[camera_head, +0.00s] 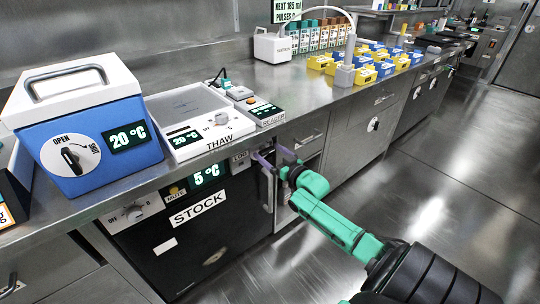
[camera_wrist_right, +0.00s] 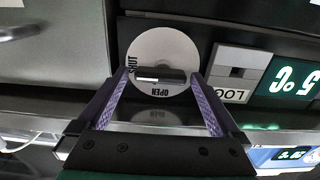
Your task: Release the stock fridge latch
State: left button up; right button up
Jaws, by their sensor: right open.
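The stock fridge (camera_head: 185,250) is a dark front under the counter, labelled STOCK, with a green 5 °C display. Its latch (camera_wrist_right: 160,62) is a pale round dial marked SHUT and OPEN, in the right wrist view, which looks upside down. A dark bar crosses the dial, and a white mark on it lies toward the SHUT lettering. My right gripper (camera_wrist_right: 158,75) is open, its purple fingers on either side of the bar; contact is unclear. In the head view my right gripper (camera_head: 272,160) is at the fridge's upper right corner and hides the latch. My left gripper is out of view.
A LOG panel (camera_wrist_right: 232,75) sits beside the dial. Above on the counter stand the THAW unit (camera_head: 200,120) and a blue cooler (camera_head: 95,150) reading 20 °C. Drawers (camera_head: 310,140) are to the right. The floor (camera_head: 440,200) on the right is clear.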

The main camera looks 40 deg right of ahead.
jog(key=c, duration=1.2)
jog(key=shift+c, duration=0.2)
